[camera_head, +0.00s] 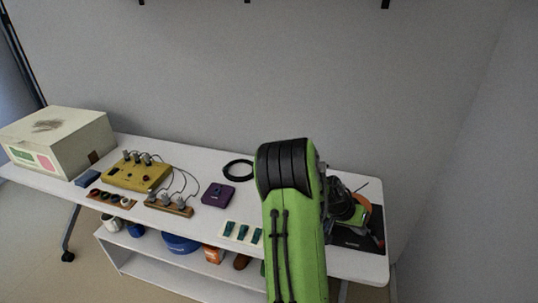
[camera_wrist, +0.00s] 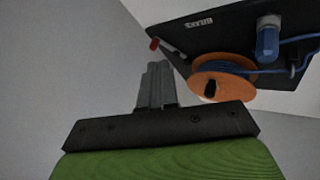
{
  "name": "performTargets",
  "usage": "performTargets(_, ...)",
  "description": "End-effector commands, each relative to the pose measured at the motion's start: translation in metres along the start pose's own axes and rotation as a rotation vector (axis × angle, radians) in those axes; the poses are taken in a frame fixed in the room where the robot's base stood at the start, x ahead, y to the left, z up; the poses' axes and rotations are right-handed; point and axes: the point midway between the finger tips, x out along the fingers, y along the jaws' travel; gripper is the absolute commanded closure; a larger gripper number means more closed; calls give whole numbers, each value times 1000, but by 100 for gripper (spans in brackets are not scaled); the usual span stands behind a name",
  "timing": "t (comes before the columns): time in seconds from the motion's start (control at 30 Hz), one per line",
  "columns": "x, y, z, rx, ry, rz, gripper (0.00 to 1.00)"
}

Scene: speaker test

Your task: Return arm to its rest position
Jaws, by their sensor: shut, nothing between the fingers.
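My green arm rises in front of the table's right part in the head view, with its black joint bent at the top. My gripper (camera_wrist: 157,68) shows in the wrist view with its two grey fingers together and nothing between them. In the head view the dark board (camera_head: 350,241) lies at the table's right end, partly hidden by my arm.
The white table (camera_head: 225,160) holds a cardboard box (camera_head: 75,135), a yellow device (camera_head: 140,178), a purple box (camera_head: 217,194), a black ring (camera_head: 226,170) and small teal parts (camera_head: 229,229). A lower shelf holds a blue container (camera_head: 180,243). A grey wall stands behind.

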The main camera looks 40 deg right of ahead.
Motion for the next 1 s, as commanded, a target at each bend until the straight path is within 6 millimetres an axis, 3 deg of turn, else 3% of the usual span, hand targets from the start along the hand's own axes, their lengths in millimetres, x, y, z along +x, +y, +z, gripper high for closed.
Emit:
performTargets(0.2,-1,0,0,0,0,-2,100)
performTargets(0.27,-10,-4,0,-7,1,-24,100)
performTargets(0.37,-61,-22,6,-55,-1,-141,100)
performTargets(0.47,-144,-44,27,-166,0,-327,100)
performTargets(0.57,-226,-51,62,-319,16,-510,100)
performTargets(0.7,-327,-33,125,-585,82,-740,100)
performTargets(0.83,-389,8,186,-849,184,-898,100)
performTargets(0.9,-405,30,212,-967,241,-950,100)
performTargets(1.0,-413,51,236,-1078,302,-988,100)
